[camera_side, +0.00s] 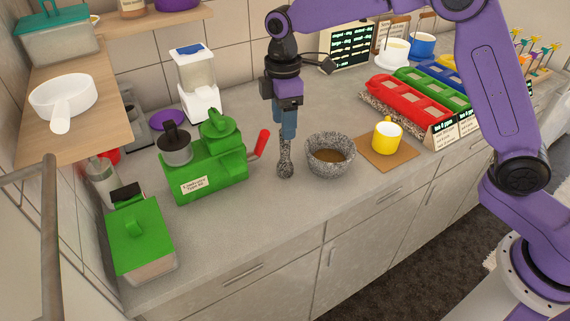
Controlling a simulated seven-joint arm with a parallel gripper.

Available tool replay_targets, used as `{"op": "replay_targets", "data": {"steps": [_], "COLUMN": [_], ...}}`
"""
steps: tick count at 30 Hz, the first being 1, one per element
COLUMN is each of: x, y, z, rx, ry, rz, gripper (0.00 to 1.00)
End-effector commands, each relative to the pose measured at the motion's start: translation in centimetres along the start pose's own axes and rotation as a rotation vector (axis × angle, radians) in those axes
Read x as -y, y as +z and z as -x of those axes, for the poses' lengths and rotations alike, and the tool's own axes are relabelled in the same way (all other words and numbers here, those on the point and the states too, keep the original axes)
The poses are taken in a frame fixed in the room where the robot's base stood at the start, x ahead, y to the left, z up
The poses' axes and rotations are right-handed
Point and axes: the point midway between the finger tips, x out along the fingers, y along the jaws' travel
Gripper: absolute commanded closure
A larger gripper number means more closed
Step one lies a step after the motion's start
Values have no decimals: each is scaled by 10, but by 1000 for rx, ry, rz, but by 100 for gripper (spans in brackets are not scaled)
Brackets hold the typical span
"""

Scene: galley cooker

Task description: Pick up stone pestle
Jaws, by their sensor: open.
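The stone pestle (285,163) is speckled grey and stands upright on the counter, wide end down. It is just left of the speckled stone mortar (330,165), which holds something brown. My gripper (288,134) points straight down over the pestle, with its blue fingers at the pestle's top. The jaws are open; the fingers overlap in this view, so I cannot tell whether the pestle's top lies between them or just below.
A green grinder (208,165) with a red handle (262,143) stands close left of the pestle. A yellow mug (387,137) sits on a brown mat (404,155) at right. Red and green boxes (405,97) lie behind. The counter in front is clear.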

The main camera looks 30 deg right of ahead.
Motion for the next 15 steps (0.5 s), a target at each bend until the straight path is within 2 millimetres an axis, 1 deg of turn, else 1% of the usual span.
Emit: {"op": "replay_targets", "data": {"steps": [1, 3, 11, 15], "x": [1, 0, 0, -2], "y": [1, 0, 1, 4], "z": [-9, -19, -35, -53], "rx": [3, 2, 1, 3], "ry": [-3, -2, -1, -3], "rz": [1, 0, -1, -1], "gripper": [43, 43, 43, 43]}}
